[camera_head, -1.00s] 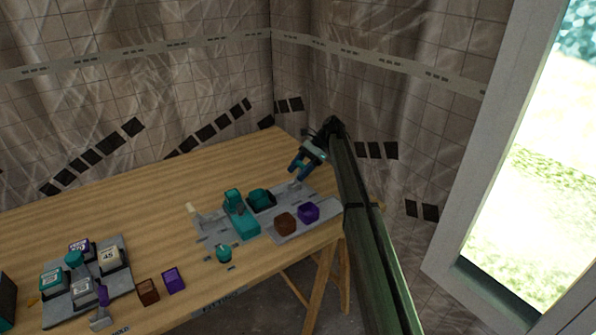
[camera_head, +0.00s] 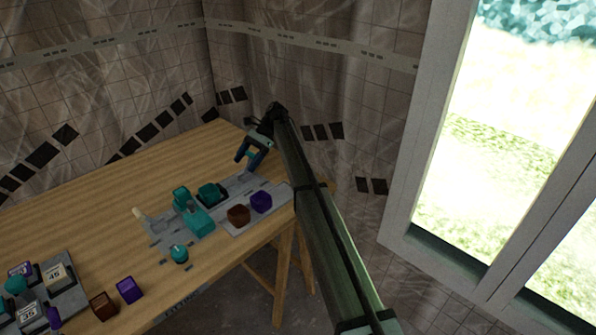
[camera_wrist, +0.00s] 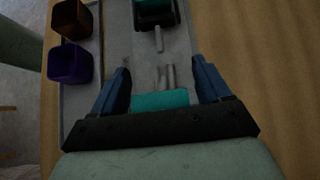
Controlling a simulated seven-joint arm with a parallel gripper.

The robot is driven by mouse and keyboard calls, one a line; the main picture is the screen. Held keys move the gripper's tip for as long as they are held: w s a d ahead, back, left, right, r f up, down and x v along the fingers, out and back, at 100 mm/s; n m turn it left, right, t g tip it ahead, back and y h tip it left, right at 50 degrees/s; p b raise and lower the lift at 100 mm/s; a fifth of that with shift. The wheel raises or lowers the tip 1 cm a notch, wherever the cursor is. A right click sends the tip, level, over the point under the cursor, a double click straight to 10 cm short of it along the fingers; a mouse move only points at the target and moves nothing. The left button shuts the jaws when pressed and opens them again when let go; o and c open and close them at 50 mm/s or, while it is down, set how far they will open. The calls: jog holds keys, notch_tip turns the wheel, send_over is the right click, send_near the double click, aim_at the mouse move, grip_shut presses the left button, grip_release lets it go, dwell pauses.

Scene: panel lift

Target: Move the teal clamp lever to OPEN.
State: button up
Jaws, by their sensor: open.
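My gripper (camera_head: 247,160) is at the far right end of the grey fixture plate (camera_head: 160,234), its blue fingers pointing down. In the wrist view my gripper (camera_wrist: 163,82) is open. A teal bar (camera_wrist: 160,100), possibly the clamp lever's grip, lies between the fingers close to the palm, with two grey prongs (camera_wrist: 167,76) just beyond it. I cannot tell whether the fingers touch it. On the plate stand a tall teal block (camera_head: 195,216) and a dark-and-teal piece (camera_head: 210,194). No OPEN marking is readable.
A brown cup (camera_head: 238,215) and a purple cup (camera_head: 261,201) stand along the plate's near side. A round teal knob (camera_head: 180,254) is in front. A tray with numbered blocks (camera_head: 55,275) is at lower left. The back of the wooden table (camera_head: 140,170) is clear.

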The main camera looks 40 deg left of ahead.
jog(key=shift+s+d+r+t, duration=0.1)
jog(key=shift+s+r+t, duration=0.1)
jog(key=shift+s+t, duration=0.45)
jog(key=t, duration=0.1)
jog(key=s+t, duration=0.1)
jog(key=t, duration=0.1)
jog(key=shift+s, duration=0.3)
jog(key=s+t, duration=0.1)
jog(key=t, duration=0.2)
jog(key=s+f+t, duration=0.1)
jog(key=t, duration=0.1)
jog(key=shift+s+f+t, duration=0.1)
jog(key=shift+s+t, duration=0.15)
jog(key=shift+s, duration=0.1)
notch_tip(320, 180, up, 14)
jog(key=w+d+f, duration=0.8)
jog(key=w+d, duration=0.2)
jog(key=d, duration=0.3)
jog(key=w+d+f, duration=0.8)
jog(key=w+d, duration=0.2)
jog(key=d, duration=0.4)
jog(key=shift+w, duration=0.25)
jog(key=shift+a, duration=0.1)
